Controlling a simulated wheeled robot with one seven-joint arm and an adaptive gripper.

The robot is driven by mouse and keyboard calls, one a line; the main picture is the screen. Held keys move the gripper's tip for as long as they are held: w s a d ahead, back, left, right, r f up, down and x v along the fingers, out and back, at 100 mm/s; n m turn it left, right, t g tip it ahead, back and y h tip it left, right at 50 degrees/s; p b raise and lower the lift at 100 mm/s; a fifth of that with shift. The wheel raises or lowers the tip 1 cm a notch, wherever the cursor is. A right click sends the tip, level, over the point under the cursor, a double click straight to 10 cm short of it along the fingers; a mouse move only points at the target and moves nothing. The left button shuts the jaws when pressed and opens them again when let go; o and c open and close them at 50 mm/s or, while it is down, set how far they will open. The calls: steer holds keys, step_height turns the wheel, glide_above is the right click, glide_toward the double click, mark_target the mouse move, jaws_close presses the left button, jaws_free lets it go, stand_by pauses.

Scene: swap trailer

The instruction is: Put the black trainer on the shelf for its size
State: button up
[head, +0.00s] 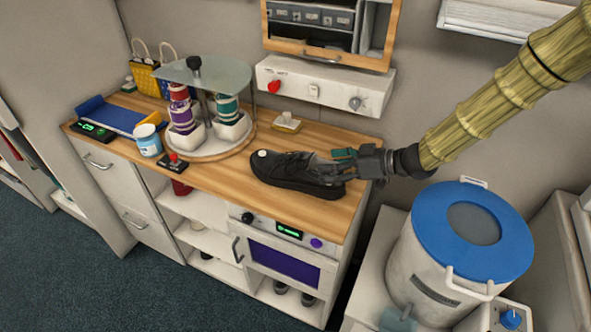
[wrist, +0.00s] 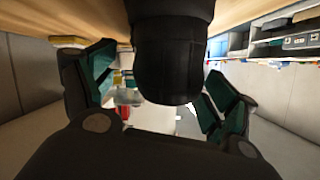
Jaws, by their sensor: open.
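The black trainer (head: 290,171) lies on the wooden worktop in the head view, with a pale round spot on its toe end at the left. My gripper (head: 335,168) is at the trainer's right end, with its fingers at or over the shoe's opening. In the wrist view the dark trainer (wrist: 172,55) fills the top middle, and the open fingers of my gripper (wrist: 160,90) stand on either side of it. Whether the fingers touch the shoe I cannot tell. White open shelves (head: 205,210) are under the worktop; some hold shoes in shadow. No size mark is readable.
A carousel (head: 205,150) with spools and a glass top stands left of the trainer. A white bin with a blue lid (head: 470,225) stands close below my arm at right. A cabinet (head: 325,78) with knobs hangs above. Carpet lies in front.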

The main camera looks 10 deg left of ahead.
mark_target(296, 165)
steer(key=shift+x, duration=1.3)
steer(key=c, duration=1.4)
steer(key=shift+r, duration=0.15)
